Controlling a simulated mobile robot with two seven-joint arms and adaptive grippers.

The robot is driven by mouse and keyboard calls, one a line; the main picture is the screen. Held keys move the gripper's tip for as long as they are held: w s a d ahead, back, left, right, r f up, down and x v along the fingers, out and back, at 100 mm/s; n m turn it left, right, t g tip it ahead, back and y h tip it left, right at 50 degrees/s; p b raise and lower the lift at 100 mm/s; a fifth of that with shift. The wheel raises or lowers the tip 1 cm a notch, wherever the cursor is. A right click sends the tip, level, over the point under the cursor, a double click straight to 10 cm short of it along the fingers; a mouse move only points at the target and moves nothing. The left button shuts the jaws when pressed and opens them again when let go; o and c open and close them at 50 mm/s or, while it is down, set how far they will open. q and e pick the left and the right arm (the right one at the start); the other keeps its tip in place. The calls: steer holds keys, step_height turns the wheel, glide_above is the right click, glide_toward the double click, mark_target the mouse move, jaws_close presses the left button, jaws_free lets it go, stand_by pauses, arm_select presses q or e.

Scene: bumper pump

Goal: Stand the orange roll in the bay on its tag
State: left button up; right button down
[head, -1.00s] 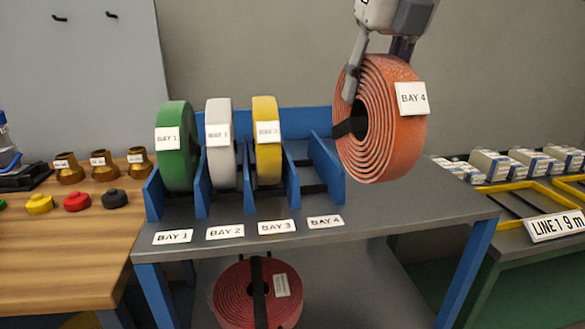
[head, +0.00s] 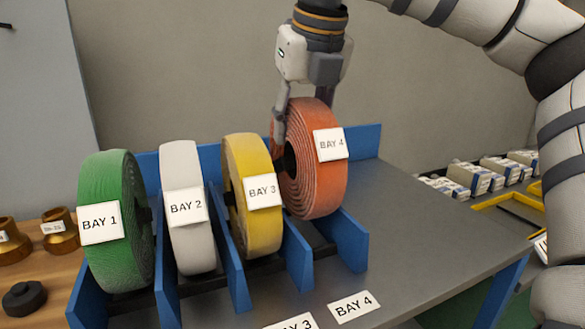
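The orange roll (head: 322,185) with a white BAY 4 tag (head: 330,144) is upright at the rightmost bay of the blue rack. Its lower part reaches down between the last two blue dividers (head: 345,240); I cannot tell whether it touches the bay floor. My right gripper (head: 292,130) comes from above, with one finger on the roll's near left face and the other behind it, shut on its wall. A BAY 4 label (head: 352,307) lies on the table in front of that bay. My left gripper is not in view.
The green roll (head: 112,260), white roll (head: 184,245) and yellow roll (head: 250,230) stand in the bays to the left. The grey table (head: 420,225) is clear to the right. Brass fittings (head: 60,232) stand at left; boxes (head: 470,175) lie at far right.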

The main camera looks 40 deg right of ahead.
mark_target(309, 99)
step_height(309, 99, down, 4)
steer(key=shift+f+b, duration=0.15)
steer(key=shift+b, duration=0.15)
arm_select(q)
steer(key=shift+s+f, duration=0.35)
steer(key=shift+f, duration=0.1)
arm_select(e)
steer(key=shift+a, duration=0.1)
steer(key=c, duration=1.1)
jaws_free()
steer(key=shift+o, duration=0.2)
steer(key=shift+f, duration=0.1)
steer(key=p+v, duration=0.2)
steer(key=v, duration=0.9)
steer(key=shift+s+r, duration=0.15)
steer(key=shift+r, duration=0.4)
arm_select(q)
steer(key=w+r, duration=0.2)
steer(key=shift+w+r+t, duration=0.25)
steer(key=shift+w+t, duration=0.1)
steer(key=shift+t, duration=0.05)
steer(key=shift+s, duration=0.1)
